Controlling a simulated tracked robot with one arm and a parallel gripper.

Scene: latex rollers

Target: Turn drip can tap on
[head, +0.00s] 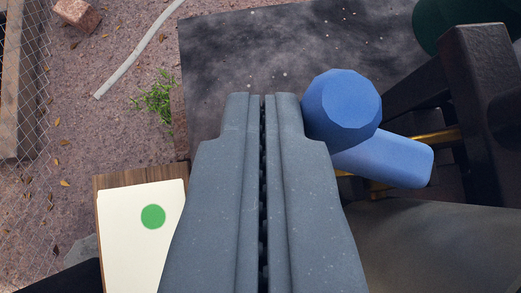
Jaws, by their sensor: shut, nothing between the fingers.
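My gripper (263,98) fills the middle of the head view, pointing away from the camera, with its two grey fingers shut together and nothing between them. A blue tap handle (385,157), with a faceted round knob (341,104) at its left end, is just right of the fingertips. The knob borders the right finger in the picture; I cannot tell whether they touch. The handle's arm runs from the knob to the lower right. A brass-coloured rod (438,137) shows behind the handle. A drip can is not clearly identifiable.
A white card with a green dot (153,217) lies on a wooden block at lower left. A dark frame post (487,95) stands at right, with a dark green rounded object (455,18) above. A dark mat (235,50) lies behind; wire fencing (35,110) is at left.

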